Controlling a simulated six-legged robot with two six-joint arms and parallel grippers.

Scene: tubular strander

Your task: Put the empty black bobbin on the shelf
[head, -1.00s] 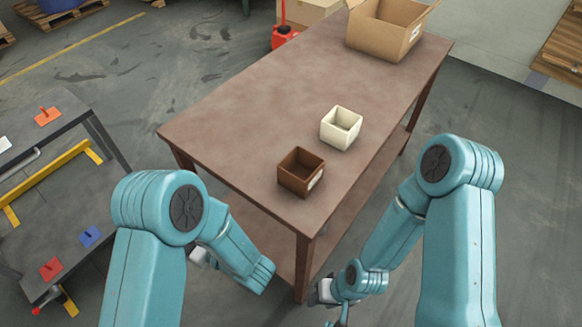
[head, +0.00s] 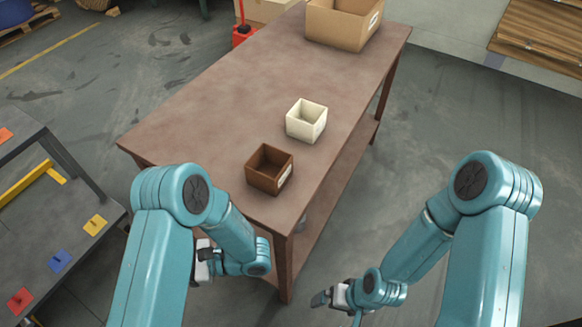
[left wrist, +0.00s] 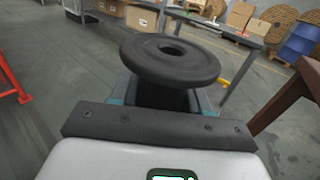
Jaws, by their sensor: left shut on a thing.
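The black bobbin (left wrist: 172,60) fills the upper middle of the left wrist view, a round flange with a centre hole, bare of wire. My left gripper (left wrist: 170,98) is shut on it; the bobbin hides most of the fingers. In the head view my left gripper (head: 204,265) is beside the near end of the brown table, and the bobbin is not seen there. The table's lower shelf (head: 338,182) shows below its right edge; most of it is hidden by the top. My right gripper (head: 332,297) is low in front of the table, its jaws too small to read.
On the brown table top (head: 225,110) stand a brown bin (head: 268,183), a cream bin (head: 305,130) and a cardboard box (head: 345,25). A grey bench (head: 85,255) with coloured pieces is at left. Floor right of the table is clear.

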